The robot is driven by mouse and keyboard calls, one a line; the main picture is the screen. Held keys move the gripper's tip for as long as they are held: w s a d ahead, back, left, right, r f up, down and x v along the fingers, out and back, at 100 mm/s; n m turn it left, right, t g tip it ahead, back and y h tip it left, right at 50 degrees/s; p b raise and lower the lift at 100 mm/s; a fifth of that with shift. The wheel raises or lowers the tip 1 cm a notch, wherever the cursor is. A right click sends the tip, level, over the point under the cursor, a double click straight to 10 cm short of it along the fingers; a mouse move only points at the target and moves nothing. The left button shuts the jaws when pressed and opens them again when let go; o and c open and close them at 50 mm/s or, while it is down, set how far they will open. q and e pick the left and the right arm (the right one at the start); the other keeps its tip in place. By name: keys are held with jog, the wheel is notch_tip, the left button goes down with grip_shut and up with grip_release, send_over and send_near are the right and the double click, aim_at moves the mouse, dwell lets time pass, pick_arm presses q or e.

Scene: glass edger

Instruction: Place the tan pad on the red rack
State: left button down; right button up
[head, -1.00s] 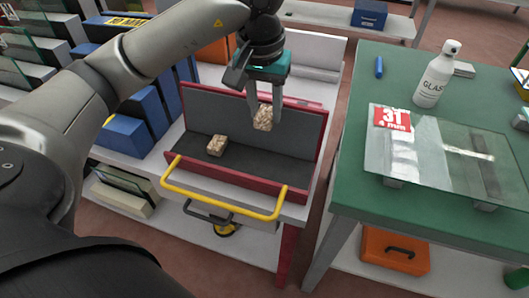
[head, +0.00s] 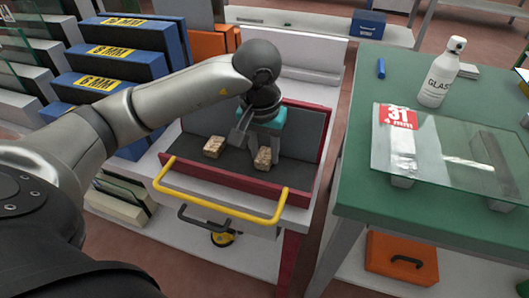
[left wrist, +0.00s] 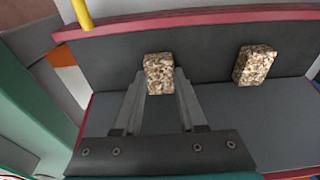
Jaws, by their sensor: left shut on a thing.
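The red rack (head: 322,160) is a dark-lined tray with red edges and a yellow bar handle along its front. One tan speckled pad (head: 213,147) lies on its dark floor at the left; it shows at the right in the left wrist view (left wrist: 254,65). My left gripper (head: 262,149) reaches down into the rack and is shut on a second tan speckled pad (head: 263,159). In the left wrist view this held pad (left wrist: 158,73) sits between the fingertips, low over or on the rack floor; I cannot tell if it touches. My right gripper is out of view.
A green table (head: 350,195) stands to the right with a glass sheet (head: 440,145), a spray bottle (head: 440,75) and a blue marker (head: 381,68). Blue labelled boxes (head: 115,65) stand left of the rack. An orange case (head: 400,258) sits under the table.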

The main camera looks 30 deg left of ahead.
aim_at(262, 160)
pick_arm(q)
jog(key=shift+f, duration=0.1)
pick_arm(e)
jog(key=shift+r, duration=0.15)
pick_arm(q)
jog(key=shift+c, duration=2.4)
grip_release()
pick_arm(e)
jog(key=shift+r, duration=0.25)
pick_arm(q)
notch_tip(262, 160, up, 12)
jog(key=s+p, duration=0.1)
jog(key=p, duration=0.3)
jog(key=shift+s+d+p, duration=0.2)
jog(key=shift+s+p, duration=0.15)
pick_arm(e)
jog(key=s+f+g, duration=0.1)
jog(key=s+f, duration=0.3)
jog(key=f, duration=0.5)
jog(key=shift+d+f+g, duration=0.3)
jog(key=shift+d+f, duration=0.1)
